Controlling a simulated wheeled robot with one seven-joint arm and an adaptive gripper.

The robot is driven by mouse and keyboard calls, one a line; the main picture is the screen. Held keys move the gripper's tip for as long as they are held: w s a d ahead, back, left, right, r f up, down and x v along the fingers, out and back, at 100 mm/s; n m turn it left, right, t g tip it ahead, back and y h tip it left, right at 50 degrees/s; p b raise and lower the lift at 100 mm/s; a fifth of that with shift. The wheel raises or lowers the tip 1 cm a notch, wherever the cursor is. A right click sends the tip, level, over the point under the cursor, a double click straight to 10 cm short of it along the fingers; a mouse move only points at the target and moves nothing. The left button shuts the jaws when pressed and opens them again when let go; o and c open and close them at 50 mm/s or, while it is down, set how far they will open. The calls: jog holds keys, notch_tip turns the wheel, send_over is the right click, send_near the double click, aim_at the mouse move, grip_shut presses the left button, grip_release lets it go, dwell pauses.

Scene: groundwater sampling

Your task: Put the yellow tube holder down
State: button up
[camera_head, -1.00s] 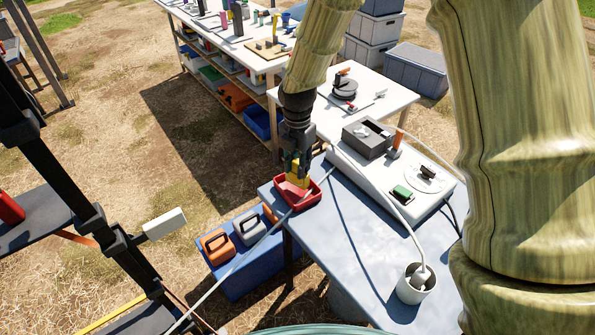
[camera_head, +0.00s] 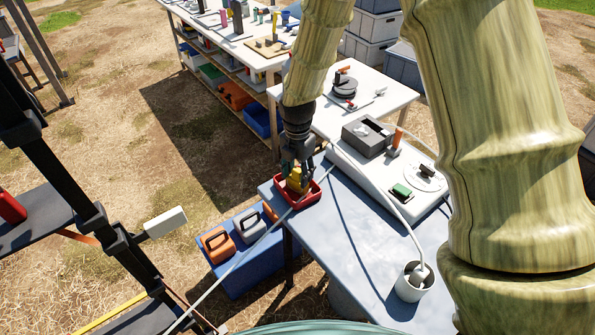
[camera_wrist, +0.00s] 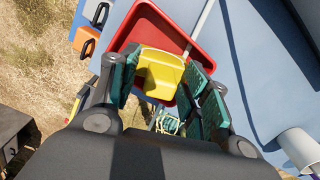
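My gripper (camera_head: 298,165) is directly above the holder, pointing down. Contact between pads and holder cannot be made out clearly. The underside of the holder is hidden.
A white instrument case (camera_head: 400,192) and a white cup (camera_head: 410,283) with a hose stand on the blue-grey table (camera_head: 355,250). A blue crate (camera_head: 245,275) with orange and grey cases is below left. A pale hose runs past the tray.

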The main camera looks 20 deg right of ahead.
notch_tip(320, 180, up, 12)
jog(key=b, duration=0.1)
jog(key=shift+r, duration=0.15)
dwell(0.6)
